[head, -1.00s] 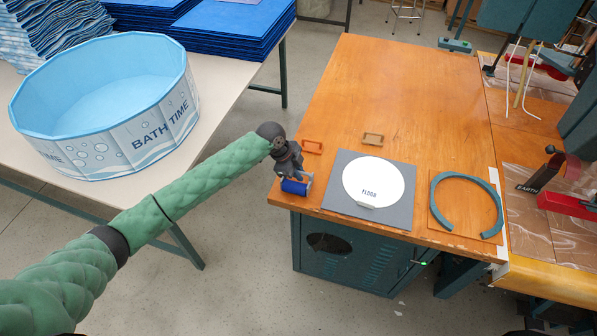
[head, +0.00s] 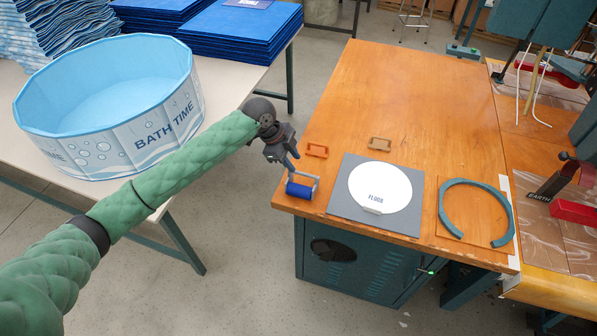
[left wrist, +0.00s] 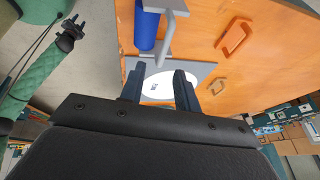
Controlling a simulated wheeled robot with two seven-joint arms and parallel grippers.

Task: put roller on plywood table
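The roller (head: 300,190), a blue cylinder on a grey wire handle, rests at the near left corner of the orange-brown plywood table (head: 400,95). It also shows in the left wrist view (left wrist: 147,28), beyond my fingertips. My left gripper (head: 292,158) is just above and left of the roller's handle. In the left wrist view its two fingers (left wrist: 158,80) are spread, with nothing between them. My right arm's dark gripper (left wrist: 73,28) shows small at the upper left of the left wrist view; its finger state is unclear.
A grey board with a white disc (head: 380,187) lies right of the roller. Two small orange-brown frames (head: 317,150) (head: 380,144) lie behind. A teal ring (head: 446,205) is farther right. A blue pool (head: 110,120) stands on the white table. The plywood table's back is clear.

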